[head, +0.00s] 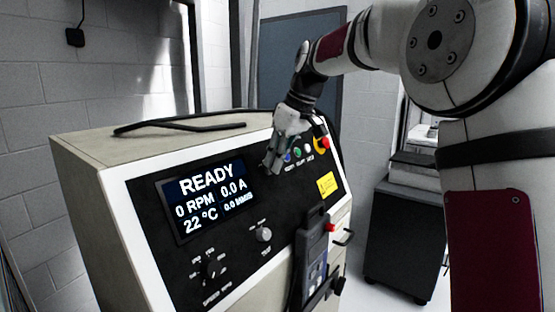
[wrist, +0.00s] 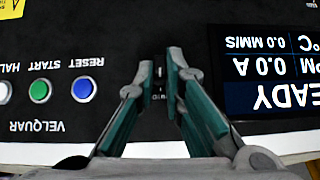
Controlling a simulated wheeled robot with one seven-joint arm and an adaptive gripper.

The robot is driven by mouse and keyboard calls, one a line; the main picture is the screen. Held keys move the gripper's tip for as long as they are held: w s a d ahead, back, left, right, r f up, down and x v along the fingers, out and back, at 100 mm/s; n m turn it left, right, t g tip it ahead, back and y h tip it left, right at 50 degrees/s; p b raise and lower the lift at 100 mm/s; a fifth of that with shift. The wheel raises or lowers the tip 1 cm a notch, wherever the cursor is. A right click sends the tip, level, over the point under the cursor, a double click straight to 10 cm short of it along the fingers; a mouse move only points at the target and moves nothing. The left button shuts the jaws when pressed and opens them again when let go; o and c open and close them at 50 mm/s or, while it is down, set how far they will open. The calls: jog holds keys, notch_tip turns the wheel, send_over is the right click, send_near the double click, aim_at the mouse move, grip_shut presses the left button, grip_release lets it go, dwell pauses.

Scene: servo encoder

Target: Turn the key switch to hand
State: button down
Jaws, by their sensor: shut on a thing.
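My gripper (head: 271,164) reaches down to the upper middle of the black panel, between the display and the row of buttons. In the wrist view my gripper (wrist: 161,76) has its two fingers close together, shut on the key switch.
The display (head: 208,200) reads READY, 0 RPM. Blue reset (wrist: 83,89) and green start (wrist: 40,91) buttons sit beside the fingers. A red knob with a yellow collar (head: 322,144) is at the upper right. A handheld pendant (head: 311,256) hangs low on the panel. A black cable lies on top.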

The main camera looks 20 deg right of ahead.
jog(key=m+y, duration=0.1)
jog(key=m+g, duration=0.1)
jog(key=y+p, duration=0.1)
jog(key=shift+w+d+m+g+y, duration=0.25)
jog(key=shift+d+m+g+y, duration=0.05)
jog(key=shift+d+m, duration=0.1)
jog(key=shift+w+d+f+m+g+y, duration=0.1)
jog(key=shift+m+g+y, duration=0.05)
jog(key=shift+m+y, duration=0.5)
jog(key=shift+d+f+m+g+y, duration=0.1)
jog(key=shift+m+g+y, duration=0.05)
jog(key=shift+m+y, duration=0.5)
jog(key=c, duration=1.7)
grip_release()
jog(key=v, duration=1.2)
jog(key=shift+f, duration=0.1)
